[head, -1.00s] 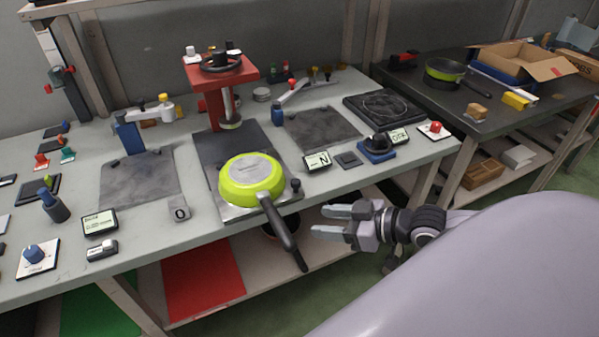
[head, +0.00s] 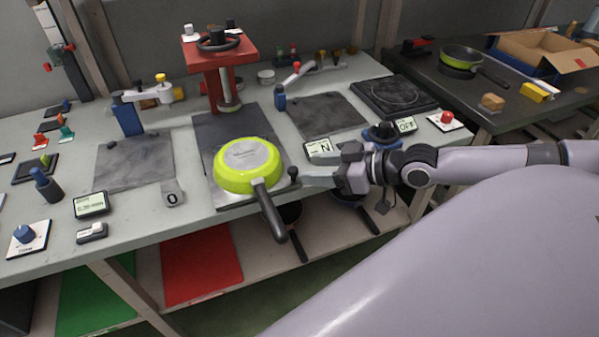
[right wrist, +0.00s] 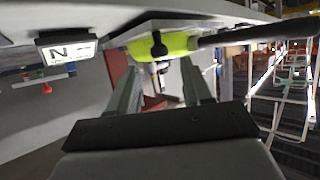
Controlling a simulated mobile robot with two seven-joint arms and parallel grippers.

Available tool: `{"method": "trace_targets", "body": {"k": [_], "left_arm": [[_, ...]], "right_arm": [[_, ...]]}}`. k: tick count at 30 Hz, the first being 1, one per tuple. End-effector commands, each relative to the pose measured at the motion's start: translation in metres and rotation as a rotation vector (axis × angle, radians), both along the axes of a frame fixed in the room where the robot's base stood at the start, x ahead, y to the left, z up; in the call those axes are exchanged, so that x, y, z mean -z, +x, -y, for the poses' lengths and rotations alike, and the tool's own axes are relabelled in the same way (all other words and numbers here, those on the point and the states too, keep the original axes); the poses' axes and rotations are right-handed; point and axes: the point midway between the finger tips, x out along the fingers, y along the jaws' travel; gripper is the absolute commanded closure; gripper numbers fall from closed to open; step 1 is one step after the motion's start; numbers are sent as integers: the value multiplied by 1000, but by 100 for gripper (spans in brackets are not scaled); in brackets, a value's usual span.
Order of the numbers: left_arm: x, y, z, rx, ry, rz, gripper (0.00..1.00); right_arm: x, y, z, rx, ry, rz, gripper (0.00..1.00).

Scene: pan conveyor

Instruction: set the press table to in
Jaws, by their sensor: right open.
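The press table (head: 228,203) is a flat metal plate in front of the red press (head: 226,80), drawn toward the bench's front edge. An upturned lime-green pan (head: 247,166) lies on it, its black handle pointing over the edge. A small black knob (head: 293,172) stands at the table's right corner; it also shows in the right wrist view (right wrist: 158,46). My right gripper (head: 306,178) is open and empty, its fingertips close to the knob from the right. In the right wrist view the knob appears beyond and between the fingers (right wrist: 158,92); contact is unclear. My left gripper is out of view.
A small display (head: 318,149) reading what looks like "N" stands just behind my right gripper. A blue-based dial (head: 382,132) and an "OFF" display (head: 405,125) are to its right. Dark pans sit on the shelf below. A dark plate (head: 325,115) lies clear behind.

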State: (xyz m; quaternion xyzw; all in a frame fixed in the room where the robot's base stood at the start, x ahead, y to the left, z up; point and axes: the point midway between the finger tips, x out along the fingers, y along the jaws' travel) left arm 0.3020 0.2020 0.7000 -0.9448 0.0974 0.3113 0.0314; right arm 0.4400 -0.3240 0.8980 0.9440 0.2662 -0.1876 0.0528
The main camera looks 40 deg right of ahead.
Motion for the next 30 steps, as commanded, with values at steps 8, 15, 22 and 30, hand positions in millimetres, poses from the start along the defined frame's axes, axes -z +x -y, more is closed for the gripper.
{"method": "trace_targets", "body": {"k": [8, 15, 22, 30], "left_arm": [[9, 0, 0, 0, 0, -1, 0], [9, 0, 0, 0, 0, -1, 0], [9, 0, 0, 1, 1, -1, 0], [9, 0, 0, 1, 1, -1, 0]], "right_arm": [[10, 20, -12, 1, 4, 2, 51], [16, 34, -20, 2, 1, 1, 51], [18, 37, -23, 1, -2, 0, 51], [18, 37, -23, 1, -2, 0, 77]]}}
